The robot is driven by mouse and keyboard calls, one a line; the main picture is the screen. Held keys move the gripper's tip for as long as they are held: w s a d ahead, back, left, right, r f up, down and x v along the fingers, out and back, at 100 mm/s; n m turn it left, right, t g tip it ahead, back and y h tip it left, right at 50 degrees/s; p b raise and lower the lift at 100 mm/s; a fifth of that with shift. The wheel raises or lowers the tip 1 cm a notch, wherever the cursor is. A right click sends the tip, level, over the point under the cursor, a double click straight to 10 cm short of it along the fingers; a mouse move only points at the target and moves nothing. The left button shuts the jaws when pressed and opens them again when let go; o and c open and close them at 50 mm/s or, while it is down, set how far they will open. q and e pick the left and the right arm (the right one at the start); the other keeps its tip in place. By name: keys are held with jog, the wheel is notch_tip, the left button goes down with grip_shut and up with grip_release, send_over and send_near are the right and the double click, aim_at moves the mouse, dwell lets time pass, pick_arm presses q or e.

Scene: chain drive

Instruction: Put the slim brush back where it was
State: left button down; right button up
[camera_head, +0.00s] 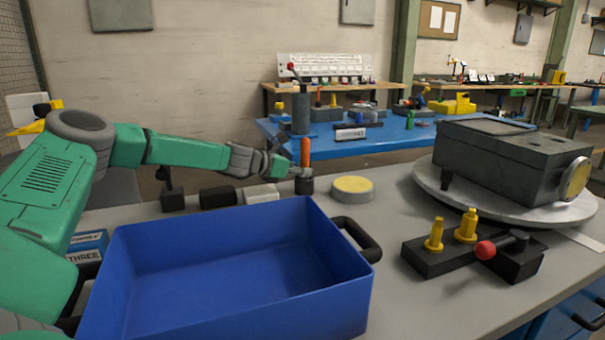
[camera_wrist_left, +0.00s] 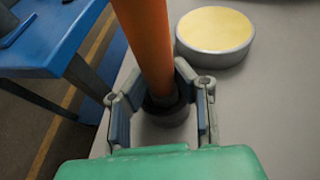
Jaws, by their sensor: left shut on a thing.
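The slim brush, seen as an upright orange handle (camera_head: 305,152), stands at the far edge of the bench beyond the blue bin. My left gripper (camera_head: 292,170) is shut on it low on the handle. In the left wrist view the handle (camera_wrist_left: 148,40) rises between the two fingers (camera_wrist_left: 163,100), tilted slightly. A dark round cup-like piece (camera_head: 304,185) is right below, and it also shows in the left wrist view (camera_wrist_left: 168,113). The brush's lower end is hidden there, so I cannot tell whether it sits inside. My right gripper is out of view.
A round yellow-topped pad (camera_head: 353,188) lies just right of the brush. The blue bin (camera_head: 230,295) fills the front left. A black fixture with yellow pegs (camera_head: 435,262) and a grey housing on a turntable (camera_head: 430,190) stand right. Dark blocks (camera_head: 217,197) line the back edge.

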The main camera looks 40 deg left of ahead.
pick_arm(q)
jog(key=c, duration=1.3)
grip_release()
jog(key=shift+s+a+f, duration=0.1)
jog(key=shift+a+f, duration=0.15)
jog(key=shift+a, duration=0.05)
jog(key=shift+d, duration=0.1)
jog(key=shift+d+r, duration=0.2)
jog(key=shift+r, duration=0.1)
jog(key=p+v, duration=0.2)
jog(key=v, duration=0.1)
jog(key=p+v, duration=0.6)
jog(key=v, duration=0.1)
jog(key=shift+a+r, duration=0.15)
jog(key=shift+r, duration=0.3)
jog(key=shift+s+a+p, duration=0.1)
jog(key=shift+s+p, duration=0.5)
jog(key=shift+p, duration=0.25)
jog(key=shift+s, duration=0.15)
jog(key=shift+f, duration=0.1)
